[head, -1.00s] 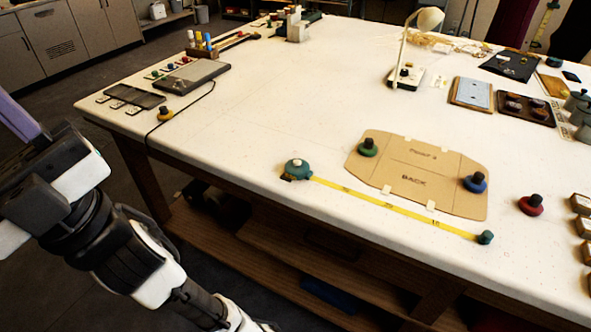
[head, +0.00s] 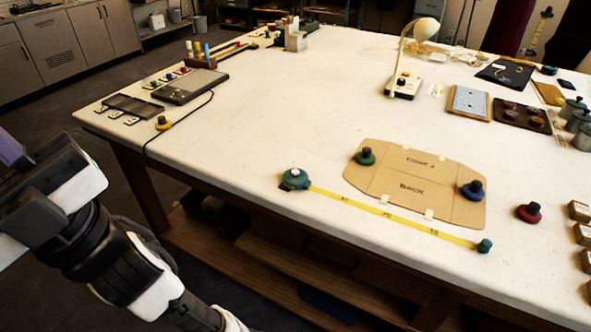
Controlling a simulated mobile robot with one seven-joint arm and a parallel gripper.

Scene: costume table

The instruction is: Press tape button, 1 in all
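A round teal tape measure (head: 294,179) with a pale button (head: 295,172) on top sits near the front edge of the table. Its yellow tape (head: 385,216) runs out to the right along the front edge and ends at a small dark teal knob (head: 485,245). My arm shows at the lower left, off the table's front left side. Its gripper fingers are not visible, so nothing is seen touching the tape measure or its button.
A cardboard pattern piece (head: 418,205) lies just behind the tape, under a green weight (head: 365,156) and a blue weight (head: 472,189). A red weight (head: 528,212) stands to the right. A lamp (head: 403,85) stands farther back. The table's middle left is clear.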

